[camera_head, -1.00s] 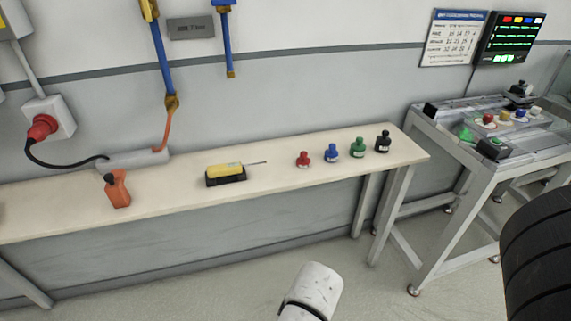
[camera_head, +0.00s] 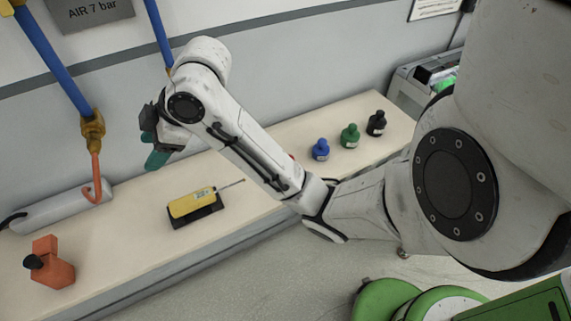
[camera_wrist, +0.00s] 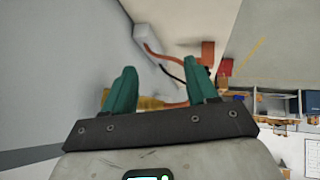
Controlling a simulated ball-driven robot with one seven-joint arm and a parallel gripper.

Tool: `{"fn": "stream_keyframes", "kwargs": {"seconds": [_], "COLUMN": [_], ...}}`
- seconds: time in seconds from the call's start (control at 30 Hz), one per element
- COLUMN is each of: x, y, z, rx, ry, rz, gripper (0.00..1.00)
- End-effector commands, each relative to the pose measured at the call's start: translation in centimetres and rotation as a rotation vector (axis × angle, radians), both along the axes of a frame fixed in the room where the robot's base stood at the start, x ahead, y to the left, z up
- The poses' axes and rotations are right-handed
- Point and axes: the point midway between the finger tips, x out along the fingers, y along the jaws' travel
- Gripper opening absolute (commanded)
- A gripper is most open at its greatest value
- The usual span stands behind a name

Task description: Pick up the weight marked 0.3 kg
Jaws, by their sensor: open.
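Several knobbed weights stand upright in a row towards the right part of the bench: a blue one (camera_head: 320,150), a green one (camera_head: 350,136) and a black one (camera_head: 376,123). A sliver of a red one (camera_head: 291,156) shows past my arm, which hides the rest. Their markings are too small to read, so I cannot tell which is 0.3 kg. My gripper (camera_head: 152,148) is raised above the bench near the wall, left of the weights. In the wrist view its teal fingers (camera_wrist: 163,75) are apart, with nothing held between them. I cannot make out any weight there.
A grey power strip (camera_head: 60,208) lies by the wall. Blue pipes with a brass fitting (camera_head: 92,130) hang near my gripper.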

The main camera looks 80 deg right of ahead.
Motion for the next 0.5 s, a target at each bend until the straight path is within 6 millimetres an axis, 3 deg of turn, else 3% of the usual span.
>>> {"fn": "stream_keyframes", "kwargs": {"seconds": [0.03, 0.17, 0.27, 0.5], "x": [-0.8, -3.5, -6.6, -16.4], "y": [-2.1, -6.0, -9.1, -14.9], "z": [0.5, 0.5, -0.3, -3.6], "rx": [-0.055, -0.175, -0.251, -0.322], "ry": [0.017, 0.101, 0.198, 0.476], "rz": [0.016, 0.094, 0.146, 0.25], "gripper": [0.57, 0.57, 0.57, 0.57]}}
